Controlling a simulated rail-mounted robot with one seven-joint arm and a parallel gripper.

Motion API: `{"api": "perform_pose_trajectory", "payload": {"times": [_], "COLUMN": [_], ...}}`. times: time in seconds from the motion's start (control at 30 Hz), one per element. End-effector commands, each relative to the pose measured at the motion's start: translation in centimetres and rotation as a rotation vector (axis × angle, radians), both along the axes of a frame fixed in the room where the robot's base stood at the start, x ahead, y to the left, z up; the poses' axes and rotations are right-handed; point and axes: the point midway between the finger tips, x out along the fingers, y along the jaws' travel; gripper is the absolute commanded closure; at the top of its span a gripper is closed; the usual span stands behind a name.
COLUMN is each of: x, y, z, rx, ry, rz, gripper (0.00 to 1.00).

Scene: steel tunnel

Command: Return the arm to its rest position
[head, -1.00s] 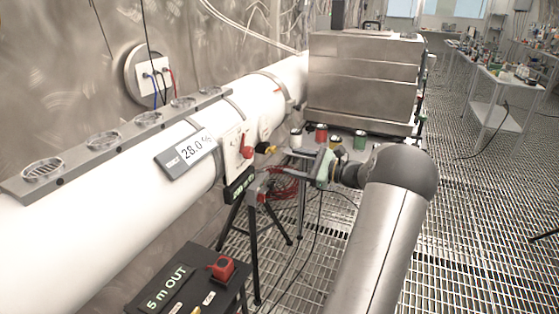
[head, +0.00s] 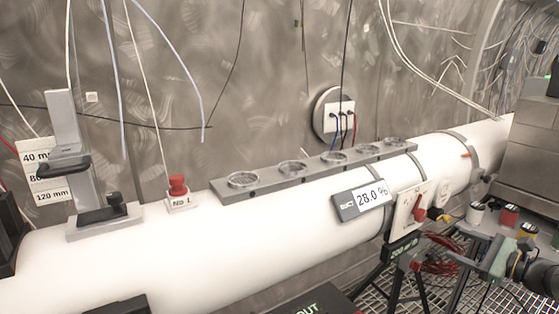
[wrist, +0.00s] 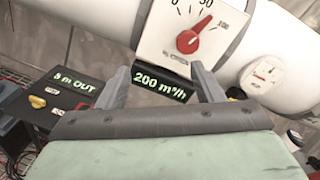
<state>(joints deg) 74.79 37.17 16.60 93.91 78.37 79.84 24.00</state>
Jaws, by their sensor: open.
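My gripper (wrist: 160,72) is open, with two grey fingers apart and nothing between them. In the wrist view the fingers point toward a white dial panel (wrist: 168,22) with a red knob (wrist: 188,41) and the "200 m³/h" display (wrist: 160,84) under it. In the head view my gripper (head: 472,250) is at the lower right, right of that display (head: 403,247) and the red knob (head: 420,214). Most of my arm is outside the head view. Contact with the panel cannot be told.
A white duct (head: 260,245) runs across the scene and carries a "28.0 %" display (head: 362,199) and a red button (head: 178,186). Small cans (head: 509,215) stand on a table near my gripper. A "5 m OUT" box (wrist: 62,96) and red wires (head: 447,261) are close by.

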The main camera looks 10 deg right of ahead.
Motion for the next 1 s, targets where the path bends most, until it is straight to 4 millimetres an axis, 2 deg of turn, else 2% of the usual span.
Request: {"api": "perform_pose_trajectory", "payload": {"times": [0.03,0.07,0.13,0.2,0.27,0.3,0.37,0.4,0.5,0.6,0.73,0.83,1.0], "x": [1.2,1.7,2.5,2.4,1.6,0.8,-1.1,-2.7,-7.3,-12.1,-17.1,-19.6,-21.3], "y": [3.4,5.4,10.7,16.2,20.8,23.8,28.1,30.7,35.8,39.0,40.7,41.0,40.9], "z": [0.5,0.5,0.4,0.1,-0.1,-0.2,-0.4,-0.5,-0.7,-0.8,-0.9,-1.1,-1.3], "rx": [-0.047,-0.084,-0.183,-0.299,-0.409,-0.490,-0.622,-0.718,-0.963,-1.208,-1.484,-1.636,-1.763], "ry": [0.036,0.061,0.125,0.184,0.226,0.248,0.275,0.285,0.279,0.228,0.115,0.025,-0.062], "rz": [0.069,0.113,0.230,0.361,0.478,0.563,0.695,0.789,1.017,1.236,1.469,1.593,1.690], "gripper": [0.40,0.40,0.40,0.40,0.40,0.40,0.40,0.40,0.40,0.40,0.40,0.40,0.40]}}
